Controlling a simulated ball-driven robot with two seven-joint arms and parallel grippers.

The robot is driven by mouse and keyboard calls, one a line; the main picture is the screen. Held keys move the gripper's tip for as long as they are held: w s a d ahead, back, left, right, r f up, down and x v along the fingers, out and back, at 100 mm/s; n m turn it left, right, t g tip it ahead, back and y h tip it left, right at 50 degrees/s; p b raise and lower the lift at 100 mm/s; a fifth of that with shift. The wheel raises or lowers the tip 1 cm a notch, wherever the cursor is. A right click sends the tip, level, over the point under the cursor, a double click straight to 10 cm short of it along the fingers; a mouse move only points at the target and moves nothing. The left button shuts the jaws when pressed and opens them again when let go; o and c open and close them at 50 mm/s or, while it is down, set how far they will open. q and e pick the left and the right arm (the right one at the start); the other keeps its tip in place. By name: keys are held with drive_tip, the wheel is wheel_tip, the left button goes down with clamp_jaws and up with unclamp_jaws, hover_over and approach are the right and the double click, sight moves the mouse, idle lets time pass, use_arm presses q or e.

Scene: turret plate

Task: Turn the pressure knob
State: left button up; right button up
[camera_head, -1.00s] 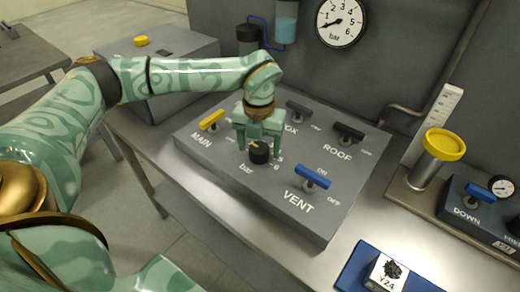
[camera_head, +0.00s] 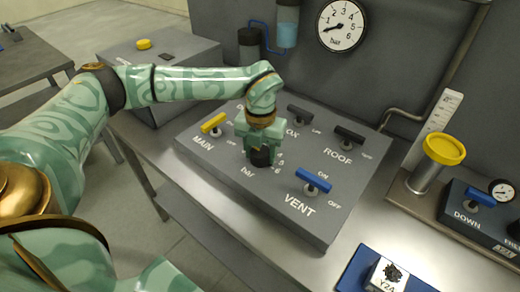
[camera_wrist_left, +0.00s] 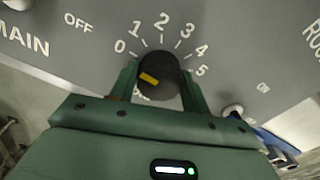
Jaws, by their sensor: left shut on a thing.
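The pressure knob (camera_head: 260,158) is a round black knob on the grey panel, above the "bar" label. In the left wrist view, the knob (camera_wrist_left: 160,72) has a yellow mark on its left part, below the 0 of the printed 0 to 5 marks; a 6 shows in the head view. My left gripper (camera_head: 259,152) points down over the knob and is shut on it. In the left wrist view, the fingers of the left gripper (camera_wrist_left: 158,88) stand on both sides of the knob. The right gripper is not in view.
The panel (camera_head: 222,170) also carries a yellow MAIN handle (camera_head: 213,123), a blue VENT handle (camera_head: 313,181) and black handles including ROOF (camera_head: 349,134). A yellow-topped cylinder (camera_head: 445,149) stands to the right.

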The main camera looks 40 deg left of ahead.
use_arm(q)
drive_tip(key=shift+r+m+p, duration=0.3)
drive_tip(key=shift+m+p, duration=0.3)
drive_tip(key=shift+p, duration=0.1)
drive_tip(key=m+p, duration=0.6)
drive_tip(key=m, duration=0.1)
drive_tip(key=shift+m+p, duration=0.3)
drive_tip(key=shift+p, duration=0.1)
drive_tip(key=shift+w+f+m+p, duration=0.15)
drive_tip(key=shift+m+p, duration=0.55)
drive_tip(key=shift+m, duration=0.4)
drive_tip(key=o, duration=1)
